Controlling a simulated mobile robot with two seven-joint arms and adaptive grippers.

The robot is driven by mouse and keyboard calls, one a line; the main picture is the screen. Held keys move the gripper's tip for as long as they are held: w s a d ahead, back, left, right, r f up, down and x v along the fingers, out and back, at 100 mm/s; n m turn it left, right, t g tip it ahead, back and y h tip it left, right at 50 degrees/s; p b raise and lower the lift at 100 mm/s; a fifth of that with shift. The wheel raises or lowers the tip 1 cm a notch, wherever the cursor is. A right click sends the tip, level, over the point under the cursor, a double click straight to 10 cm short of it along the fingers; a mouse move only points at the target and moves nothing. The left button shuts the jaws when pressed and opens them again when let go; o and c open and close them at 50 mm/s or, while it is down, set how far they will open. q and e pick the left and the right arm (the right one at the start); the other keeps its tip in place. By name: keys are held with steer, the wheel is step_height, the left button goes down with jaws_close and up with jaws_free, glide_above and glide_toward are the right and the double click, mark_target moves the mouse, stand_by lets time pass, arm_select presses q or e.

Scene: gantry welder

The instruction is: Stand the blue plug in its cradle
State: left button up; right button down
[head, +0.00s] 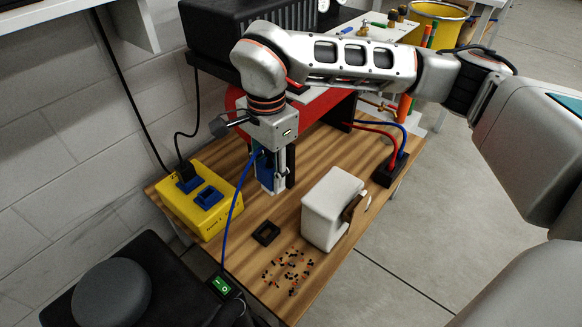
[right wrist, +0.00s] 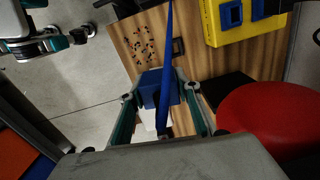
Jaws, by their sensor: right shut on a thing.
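My right gripper (head: 273,178) comes in from above and is shut on the blue plug (head: 264,172), holding it above the wooden bench. In the right wrist view, the fingers (right wrist: 160,98) close on both sides of the plug (right wrist: 160,86). A blue cord hangs from it down and left in the head view. The cradle seems to be the small black square frame (head: 266,233) lying on the bench, empty, below and apart from the plug; it also shows in the right wrist view (right wrist: 178,47). What seems my left gripper (right wrist: 50,42) shows small at upper left; its jaws are unclear.
A yellow socket box (head: 197,212) stands left on the bench. A white block (head: 322,208) stands right of the frame. Small dark and orange bits (head: 289,270) lie in front. A black socket block (head: 390,170) with red and blue cords stands at the right rear.

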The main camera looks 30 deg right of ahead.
steer(key=w+f+m+b, duration=0.1)
steer(key=w+f+m, duration=0.1)
steer(key=f+m, duration=0.3)
steer(key=w+f+m+b, duration=0.1)
steer(key=w+f+m, duration=0.1)
steer(key=f+m, duration=0.4)
steer(key=w+f+m+b, duration=0.1)
steer(key=f+m, duration=0.4)
steer(key=f, duration=0.9)
steer(key=shift+w+m+b, duration=0.35)
steer(key=shift+w+m, duration=0.05)
steer(key=shift+w, duration=0.15)
steer(key=shift+w+f, duration=0.1)
steer(key=shift+f, duration=0.2)
arm_select(q)
steer(key=shift+w+d+r+n+t+h, duration=0.15)
steer(key=shift+d+r+n, duration=0.15)
steer(key=shift+d, duration=0.35)
steer(key=shift+w+d+r+n+t+h, duration=0.1)
steer(key=shift+d+r+n+h, duration=0.2)
steer(key=shift+d, duration=0.4)
steer(key=shift+w+d+r+n+t+h, duration=0.15)
steer(key=shift+d+n, duration=0.25)
steer(key=shift+d, duration=0.25)
arm_select(e)
steer(key=shift+f, duration=1.55)
